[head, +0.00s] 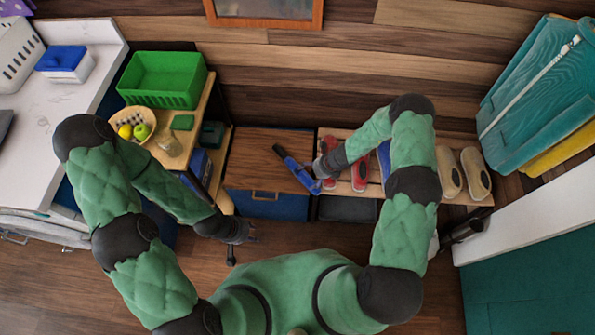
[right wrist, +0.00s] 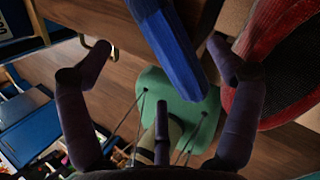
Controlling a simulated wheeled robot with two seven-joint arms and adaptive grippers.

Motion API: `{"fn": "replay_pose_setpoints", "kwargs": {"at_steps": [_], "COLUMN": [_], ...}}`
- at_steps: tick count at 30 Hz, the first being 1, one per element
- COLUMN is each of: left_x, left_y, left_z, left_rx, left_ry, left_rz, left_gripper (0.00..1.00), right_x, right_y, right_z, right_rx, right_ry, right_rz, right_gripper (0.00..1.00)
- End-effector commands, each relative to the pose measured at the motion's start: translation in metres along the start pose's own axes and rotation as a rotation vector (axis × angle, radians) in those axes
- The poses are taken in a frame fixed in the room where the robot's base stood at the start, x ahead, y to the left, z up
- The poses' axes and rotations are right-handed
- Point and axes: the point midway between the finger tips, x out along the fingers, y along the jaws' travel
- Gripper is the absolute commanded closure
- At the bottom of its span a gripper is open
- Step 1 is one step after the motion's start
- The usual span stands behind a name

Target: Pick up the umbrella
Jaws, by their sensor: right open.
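The umbrella (head: 298,172) is folded, blue with a dark end, and lies slantwise across the right side of a wooden-topped cabinet (head: 250,170), beside the shoe bench. My right gripper (head: 318,172) is over the umbrella's near end, at the bench's left edge. In the right wrist view the blue umbrella (right wrist: 168,42) reaches in between the spread fingers of the right gripper (right wrist: 150,62); the fingers are open and not closed on it. My left gripper (head: 246,232) hangs in front of the cabinet, away from the umbrella; its fingers are too small to judge.
Red shoes (head: 360,172), a blue shoe (head: 384,158) and beige slippers (head: 476,172) stand on the slatted bench (head: 420,140). A shelf unit at left holds a green crate (head: 165,80) and a fruit bowl (head: 133,124). Teal boards (head: 535,90) lean at right. Floor in front is bare.

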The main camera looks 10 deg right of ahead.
Motion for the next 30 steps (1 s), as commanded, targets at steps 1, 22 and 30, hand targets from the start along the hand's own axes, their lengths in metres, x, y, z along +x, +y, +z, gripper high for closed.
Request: {"fn": "replay_pose_setpoints", "kwargs": {"at_steps": [1, 22, 30], "left_x": [0.001, 0.024, 0.024], "left_y": [0.0, -0.009, -0.009], "left_z": [0.0, -0.001, -0.001], "left_rx": [0.0, 0.0, 0.0], "left_ry": [0.0, 0.0, 0.0], "left_rz": [0.0, 0.0, 0.0], "left_gripper": [0.6, 0.6, 0.6], "right_x": [0.002, 0.052, 0.052], "right_y": [0.0, -0.002, -0.002], "right_z": [0.0, -0.006, -0.006], "right_rx": [-0.001, -0.001, -0.001], "right_ry": [0.0, 0.0, 0.001], "right_rz": [0.0, 0.0, 0.0], "right_gripper": [0.1, 0.1, 0.82]}}
